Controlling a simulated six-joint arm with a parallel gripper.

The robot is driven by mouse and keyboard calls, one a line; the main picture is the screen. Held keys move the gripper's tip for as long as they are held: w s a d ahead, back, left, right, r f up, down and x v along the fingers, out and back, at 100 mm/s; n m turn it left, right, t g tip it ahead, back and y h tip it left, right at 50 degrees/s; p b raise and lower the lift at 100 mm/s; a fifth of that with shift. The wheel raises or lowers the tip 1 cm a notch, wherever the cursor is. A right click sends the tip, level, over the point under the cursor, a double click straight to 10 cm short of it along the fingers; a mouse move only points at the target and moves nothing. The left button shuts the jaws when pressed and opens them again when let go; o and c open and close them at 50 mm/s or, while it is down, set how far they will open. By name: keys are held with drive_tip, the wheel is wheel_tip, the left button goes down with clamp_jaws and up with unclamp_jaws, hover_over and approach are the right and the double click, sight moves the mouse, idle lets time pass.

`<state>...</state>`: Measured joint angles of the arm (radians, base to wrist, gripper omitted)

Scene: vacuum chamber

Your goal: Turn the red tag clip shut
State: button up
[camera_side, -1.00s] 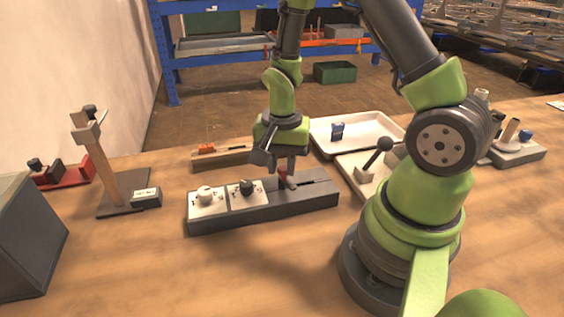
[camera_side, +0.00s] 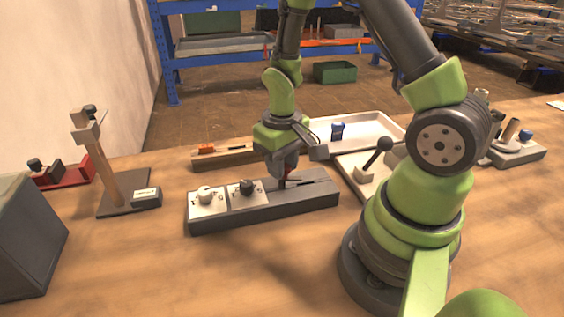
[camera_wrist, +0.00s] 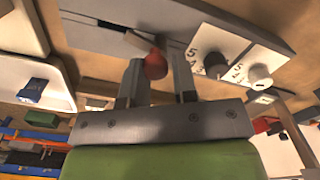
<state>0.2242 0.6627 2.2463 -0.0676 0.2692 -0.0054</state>
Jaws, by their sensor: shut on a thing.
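The red tag clip (camera_side: 291,181) sits on top of the dark grey block (camera_side: 318,197), near the left end of its slot. In the wrist view its rounded red end (camera_wrist: 155,65) lies between my two fingers, with a pale bar (camera_wrist: 138,43) running from it toward the dark slot. My gripper (camera_side: 281,177) points down over the block and is shut on the clip; it also shows in the wrist view (camera_wrist: 157,70). My fingers hide part of the clip in the side view.
Two white dial plates with a white knob (camera_side: 206,193) and a black knob (camera_side: 247,187) are on the same block, left of my gripper. A black-ball lever (camera_side: 384,144) and a white tray (camera_side: 375,127) stand to the right. A wooden rack (camera_side: 225,155) lies behind.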

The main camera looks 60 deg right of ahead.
drive_tip(key=shift+n, duration=1.5)
drive_tip(key=o, duration=0.9)
wheel_tip(320, 180, up, 9)
drive_tip(key=shift+f, duration=0.1)
drive_tip(key=shift+r, duration=0.6)
